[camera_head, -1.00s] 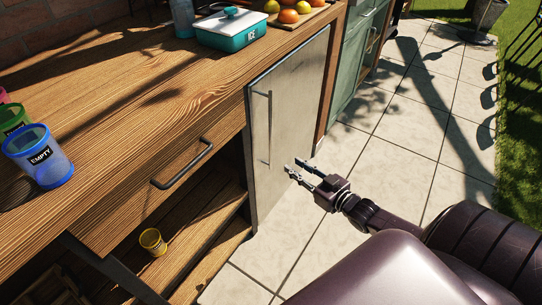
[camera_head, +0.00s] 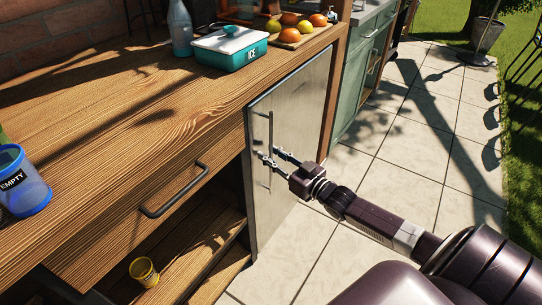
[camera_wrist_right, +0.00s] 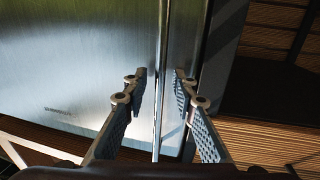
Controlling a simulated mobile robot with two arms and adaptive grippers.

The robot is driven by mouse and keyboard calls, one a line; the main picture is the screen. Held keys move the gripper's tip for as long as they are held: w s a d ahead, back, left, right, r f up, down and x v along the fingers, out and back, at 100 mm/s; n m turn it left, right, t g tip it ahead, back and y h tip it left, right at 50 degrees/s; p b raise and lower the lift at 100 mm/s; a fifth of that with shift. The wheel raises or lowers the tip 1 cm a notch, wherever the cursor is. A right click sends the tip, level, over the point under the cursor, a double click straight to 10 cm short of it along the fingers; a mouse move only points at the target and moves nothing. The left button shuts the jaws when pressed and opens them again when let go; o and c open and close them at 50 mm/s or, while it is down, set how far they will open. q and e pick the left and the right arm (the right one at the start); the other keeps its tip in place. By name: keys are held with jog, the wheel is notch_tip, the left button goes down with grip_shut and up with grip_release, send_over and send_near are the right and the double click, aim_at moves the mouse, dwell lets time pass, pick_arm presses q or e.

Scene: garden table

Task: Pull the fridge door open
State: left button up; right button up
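The fridge door (camera_head: 297,110) is a brushed metal panel under the wooden counter, and it looks closed. Its long thin vertical bar handle (camera_head: 270,128) is on the door's left side. My right gripper (camera_head: 268,155) is at the handle, about midway along it. In the right wrist view the handle (camera_wrist_right: 162,60) runs between the two open fingers of my right gripper (camera_wrist_right: 160,85), with gaps showing on both sides. The door surface (camera_wrist_right: 80,65) lies behind the fingers. My left gripper is not in view.
A teal ice box (camera_head: 230,48), a blue bottle (camera_head: 180,28) and a board with fruit (camera_head: 300,36) stand on the counter (camera_head: 130,110). A drawer handle (camera_head: 174,190) sticks out left of the fridge. A yellow cup (camera_head: 144,271) is on the lower shelf. Paving (camera_head: 400,150) lies clear at right.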

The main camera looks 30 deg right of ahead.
grip_shut()
jog(key=shift+s+d+f, duration=0.1)
jog(key=shift+s, duration=0.05)
dwell(0.4)
